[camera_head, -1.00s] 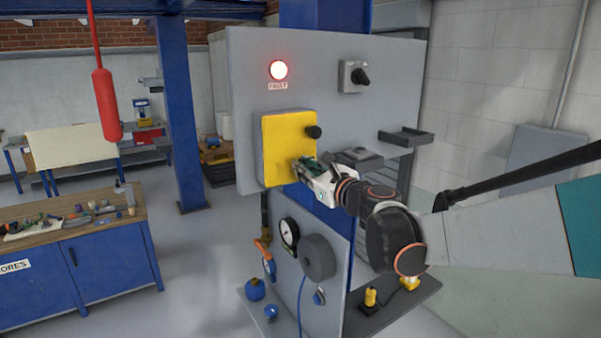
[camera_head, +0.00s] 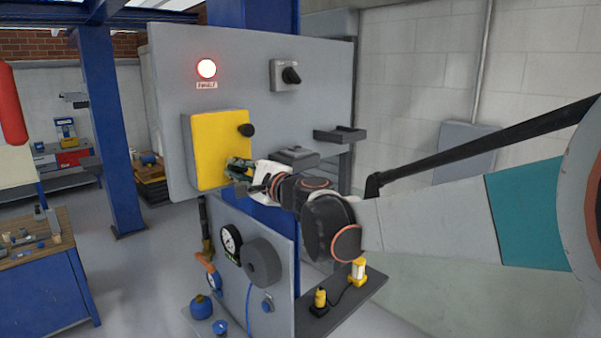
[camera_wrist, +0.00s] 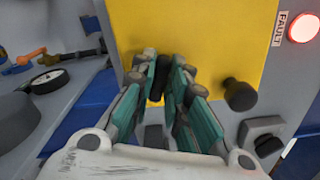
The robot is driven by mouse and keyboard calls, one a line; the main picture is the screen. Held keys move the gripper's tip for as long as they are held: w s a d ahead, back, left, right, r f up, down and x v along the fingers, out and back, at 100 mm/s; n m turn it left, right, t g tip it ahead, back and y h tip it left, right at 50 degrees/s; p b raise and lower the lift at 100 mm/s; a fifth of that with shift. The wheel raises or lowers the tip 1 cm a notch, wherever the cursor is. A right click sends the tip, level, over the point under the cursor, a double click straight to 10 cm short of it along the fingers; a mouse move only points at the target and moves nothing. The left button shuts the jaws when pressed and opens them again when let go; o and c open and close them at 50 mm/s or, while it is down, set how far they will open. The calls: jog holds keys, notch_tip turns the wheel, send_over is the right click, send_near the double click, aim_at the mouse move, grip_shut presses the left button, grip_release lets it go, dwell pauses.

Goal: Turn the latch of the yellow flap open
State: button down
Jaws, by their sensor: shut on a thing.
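The yellow flap (camera_head: 207,152) is closed flat on the upright grey panel, and it fills the upper part of the wrist view (camera_wrist: 215,40). A round black knob (camera_head: 246,130) stands out near its right edge; it also shows in the wrist view (camera_wrist: 240,95). Below the knob, my gripper (camera_head: 232,168) is at the flap's lower right corner. In the wrist view my gripper's two green-padded fingers (camera_wrist: 160,75) are shut on a narrow black latch (camera_wrist: 157,88), one finger on each side. The head view hides the latch behind the fingers, and its exact angle is hard to tell.
A lit red fault lamp (camera_head: 206,68) and a black rotary switch (camera_head: 290,75) are higher on the panel. A small dark shelf (camera_head: 340,134) juts out right of my gripper. A gauge (camera_head: 230,239) and a grey wheel (camera_head: 261,262) are below.

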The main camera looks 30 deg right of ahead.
jog(key=shift+s+n+b, duration=0.2)
jog(key=shift+n+b, duration=0.1)
jog(key=shift+n, duration=1)
jog(key=c, duration=1.6)
grip_release()
jog(key=shift+f, duration=0.1)
